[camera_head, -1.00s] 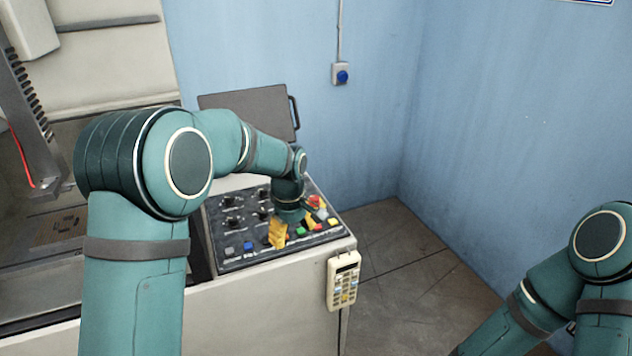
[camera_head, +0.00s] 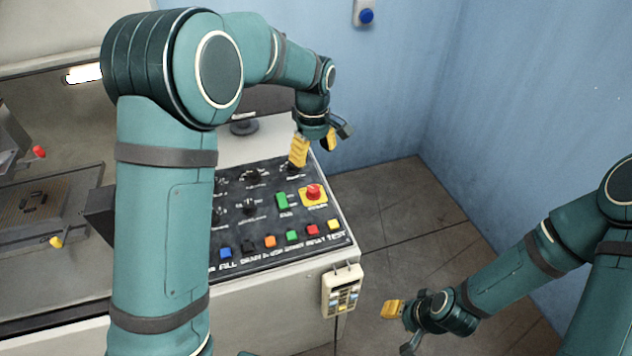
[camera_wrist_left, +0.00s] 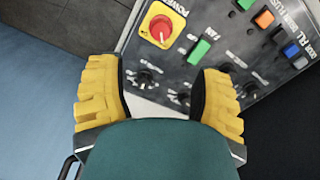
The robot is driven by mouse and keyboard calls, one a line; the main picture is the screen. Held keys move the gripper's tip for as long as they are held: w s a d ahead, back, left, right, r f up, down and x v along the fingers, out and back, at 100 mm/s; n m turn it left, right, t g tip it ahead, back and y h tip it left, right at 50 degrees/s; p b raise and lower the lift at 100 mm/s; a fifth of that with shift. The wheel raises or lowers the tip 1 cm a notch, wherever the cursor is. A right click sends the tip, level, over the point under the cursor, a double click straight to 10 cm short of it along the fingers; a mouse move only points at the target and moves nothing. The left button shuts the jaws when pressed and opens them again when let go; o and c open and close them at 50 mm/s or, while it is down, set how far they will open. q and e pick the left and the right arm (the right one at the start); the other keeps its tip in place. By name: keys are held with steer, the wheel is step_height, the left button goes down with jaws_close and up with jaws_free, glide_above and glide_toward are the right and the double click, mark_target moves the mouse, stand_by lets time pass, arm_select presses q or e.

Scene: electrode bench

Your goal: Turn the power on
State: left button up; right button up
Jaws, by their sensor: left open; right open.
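The control panel (camera_head: 325,252) has a red mushroom button (camera_head: 314,192) on a yellow plate and a green switch (camera_head: 283,202) to its left. In the left wrist view, a label that seems to read POWER lies beside the red button (camera_wrist_left: 161,29); the green switch (camera_wrist_left: 200,51) is nearby. My left gripper (camera_head: 314,147) is open and empty above the panel's back right edge. In the wrist view its fingers (camera_wrist_left: 160,97) spread on either side of black knobs (camera_wrist_left: 145,79), without clear contact. My right gripper (camera_head: 402,326) is open and empty, right of the cabinet.
A row of coloured buttons (camera_head: 292,237) lines the panel's front. A blue wall button (camera_head: 366,16) is at the back. My left arm covers the panel's left part. Floor (camera_head: 385,225) right of the cabinet is clear.

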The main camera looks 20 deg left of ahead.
mark_target(314, 188)
arm_select(q)
step_height(314, 188, down, 12)
steer(key=shift+f+b, duration=0.25)
steer(key=shift+b, duration=0.35)
jaws_close()
